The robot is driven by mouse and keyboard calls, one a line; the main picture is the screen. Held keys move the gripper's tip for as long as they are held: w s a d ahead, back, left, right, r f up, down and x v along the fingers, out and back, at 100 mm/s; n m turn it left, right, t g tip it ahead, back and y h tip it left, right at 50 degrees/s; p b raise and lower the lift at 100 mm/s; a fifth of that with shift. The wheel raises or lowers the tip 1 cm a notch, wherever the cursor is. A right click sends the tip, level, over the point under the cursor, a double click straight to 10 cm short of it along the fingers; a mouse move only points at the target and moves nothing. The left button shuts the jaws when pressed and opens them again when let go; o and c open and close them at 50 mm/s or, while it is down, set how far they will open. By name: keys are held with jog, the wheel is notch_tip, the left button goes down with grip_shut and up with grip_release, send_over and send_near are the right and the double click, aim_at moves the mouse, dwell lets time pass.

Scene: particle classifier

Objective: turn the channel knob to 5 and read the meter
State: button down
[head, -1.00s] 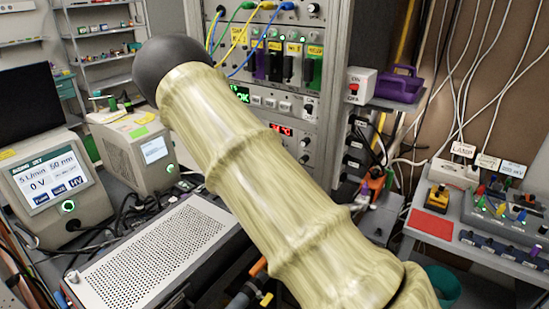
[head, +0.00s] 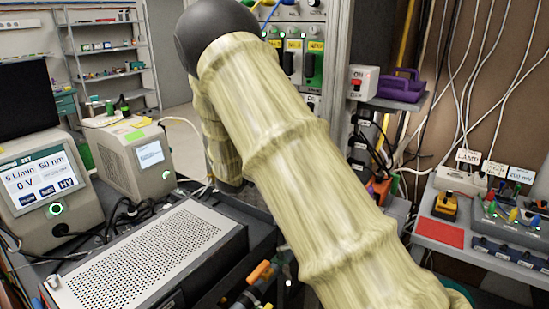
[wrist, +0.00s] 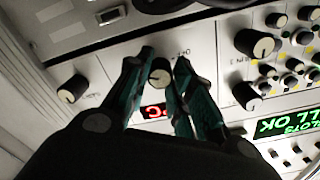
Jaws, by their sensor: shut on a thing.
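In the wrist view my gripper (wrist: 164,66) has its two teal fingers closed in on a small knob (wrist: 160,73) with a pale face on a light panel. The fingertips sit on either side of the knob. A red display (wrist: 155,111) shows partly between the fingers. The printed labels around the knob are too small and turned to read, so I cannot tell its setting. In the head view my arm hides the gripper, the knob and most of the rack front. No needle meter can be made out.
In the wrist view other knobs stand close on both sides, one at left (wrist: 72,89) and one at right (wrist: 254,43). A green display (wrist: 284,124) is further right. In the head view a perforated metal box (head: 150,255) lies below left, and a side table (head: 470,250) stands right.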

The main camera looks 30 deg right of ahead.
dwell(0.3)
jog(key=c, duration=1.2)
grip_release()
jog(key=v, duration=1.2)
